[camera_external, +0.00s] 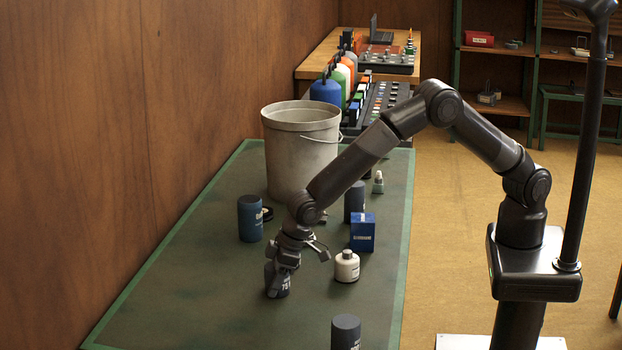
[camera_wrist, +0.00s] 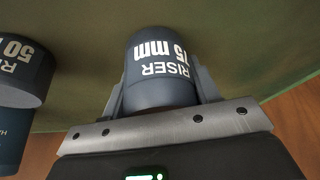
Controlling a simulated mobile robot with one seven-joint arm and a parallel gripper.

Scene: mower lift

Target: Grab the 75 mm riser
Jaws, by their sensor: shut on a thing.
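The 75 mm riser (camera_external: 277,282) is a dark blue-grey cylinder with white lettering, on the green table mat in the external view. In the wrist view the riser (camera_wrist: 160,65) reads "RISER 75 mm", upside down, and sits between the two fingers. My gripper (camera_external: 278,266) points down over it and is shut on it, with a finger on each side. Its fingers also show in the wrist view (camera_wrist: 160,95). I cannot tell whether the riser's base is touching the mat.
A white bottle (camera_external: 347,266), a blue box (camera_external: 362,232), a dark blue cylinder (camera_external: 250,218) and a large grey bucket (camera_external: 302,150) surround the arm. Another dark cylinder (camera_external: 345,333) stands at the front. The mat's front left is clear.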

